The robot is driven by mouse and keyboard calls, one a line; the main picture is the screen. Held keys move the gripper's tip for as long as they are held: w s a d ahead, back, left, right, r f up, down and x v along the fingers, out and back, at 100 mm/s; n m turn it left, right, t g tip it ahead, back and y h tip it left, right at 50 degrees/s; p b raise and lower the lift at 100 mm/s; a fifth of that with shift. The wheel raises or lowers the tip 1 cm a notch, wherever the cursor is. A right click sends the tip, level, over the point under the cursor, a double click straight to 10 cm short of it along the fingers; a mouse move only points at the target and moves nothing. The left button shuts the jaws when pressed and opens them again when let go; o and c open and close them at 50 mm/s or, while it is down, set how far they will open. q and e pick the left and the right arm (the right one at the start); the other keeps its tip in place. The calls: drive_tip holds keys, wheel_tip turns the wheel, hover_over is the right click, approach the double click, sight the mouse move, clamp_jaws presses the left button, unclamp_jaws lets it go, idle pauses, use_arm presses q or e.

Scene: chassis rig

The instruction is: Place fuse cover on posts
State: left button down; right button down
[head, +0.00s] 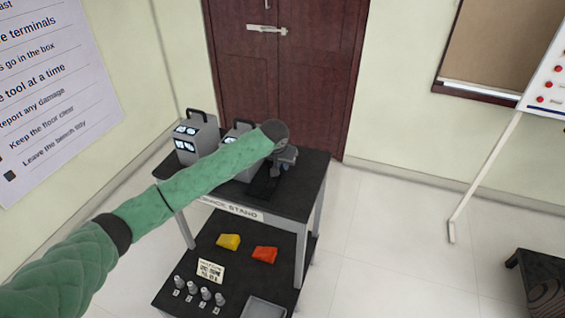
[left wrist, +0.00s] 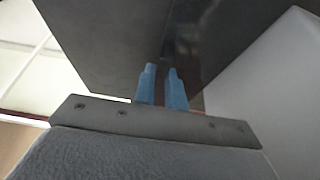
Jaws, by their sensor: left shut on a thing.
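My left arm reaches in from the left in a green sleeve, and its gripper (head: 284,160) is over the right part of the black stand's top. The gripper's blue fingers (left wrist: 162,88) show close together in the left wrist view, against a large dark surface (left wrist: 120,40). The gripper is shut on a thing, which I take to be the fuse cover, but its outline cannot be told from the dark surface. A flat black piece (head: 262,188) shows just below the gripper. The posts cannot be made out. My right gripper is out of view.
Two grey cases (head: 196,135) with handles stand on the left of the stand's top (head: 312,172). The lower shelf (head: 205,255) holds a yellow block (head: 228,241), an orange block (head: 265,254), several small cylinders (head: 204,293) and a grey tray (head: 263,308).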

use_arm(q)
drive_tip(key=c, duration=1.5)
unclamp_jaws()
drive_tip(key=shift+f, duration=0.1)
drive_tip(key=shift+o, duration=0.2)
